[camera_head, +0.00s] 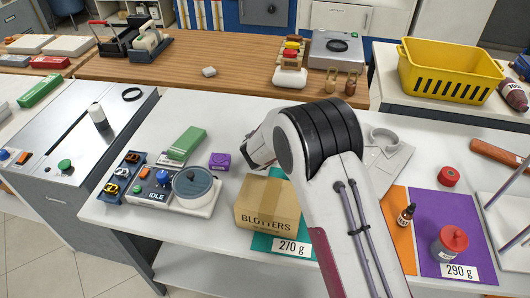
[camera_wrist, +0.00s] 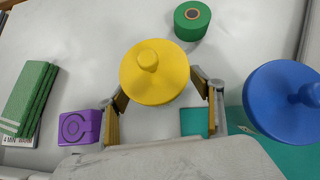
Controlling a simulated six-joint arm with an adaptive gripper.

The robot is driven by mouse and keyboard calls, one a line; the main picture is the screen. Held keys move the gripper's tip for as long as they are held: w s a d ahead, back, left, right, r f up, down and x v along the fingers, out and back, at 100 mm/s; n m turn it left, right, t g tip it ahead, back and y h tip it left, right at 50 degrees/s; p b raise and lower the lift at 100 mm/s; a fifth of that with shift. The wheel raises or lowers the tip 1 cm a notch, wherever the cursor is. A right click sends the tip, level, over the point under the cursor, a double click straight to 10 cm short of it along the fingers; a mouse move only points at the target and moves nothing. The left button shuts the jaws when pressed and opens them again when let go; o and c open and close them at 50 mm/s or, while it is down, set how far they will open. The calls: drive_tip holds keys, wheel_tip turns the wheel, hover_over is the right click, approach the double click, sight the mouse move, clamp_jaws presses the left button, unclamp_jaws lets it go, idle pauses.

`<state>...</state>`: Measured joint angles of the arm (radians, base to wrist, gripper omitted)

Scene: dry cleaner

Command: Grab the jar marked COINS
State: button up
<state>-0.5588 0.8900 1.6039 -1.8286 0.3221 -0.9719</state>
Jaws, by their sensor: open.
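In the wrist view, my gripper (camera_wrist: 162,95) is open, with its two fingers to either side of a jar with a round yellow knobbed lid (camera_wrist: 158,75). I cannot tell whether the fingers touch it. A jar with a blue knobbed lid (camera_wrist: 288,103) stands to the right, outside the fingers. Their bodies and any markings are hidden under the lids, so I cannot read COINS on either. In the head view my arm hides both jars. A red-lidded jar (camera_head: 450,243) stands at the right on a purple mat, beside a 290 g card.
A purple block (camera_wrist: 80,127) and green folded stack (camera_wrist: 30,95) lie left of my gripper; a green roll (camera_wrist: 192,20) lies beyond it. In the head view, the BLOTTERS box (camera_head: 268,205) stands left of my arm and a dropper bottle (camera_head: 405,215) right.

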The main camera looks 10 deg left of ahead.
drive_tip(key=shift+w+f, duration=0.15)
drive_tip(key=shift+f, duration=0.1)
drive_tip(key=shift+c, duration=0.4)
drive_tip(key=shift+r, duration=0.1)
drive_tip(key=c, duration=1.4)
drive_tip(key=shift+o, duration=0.2)
drive_tip(key=shift+r, duration=0.15)
drive_tip(key=shift+r, duration=4.8)
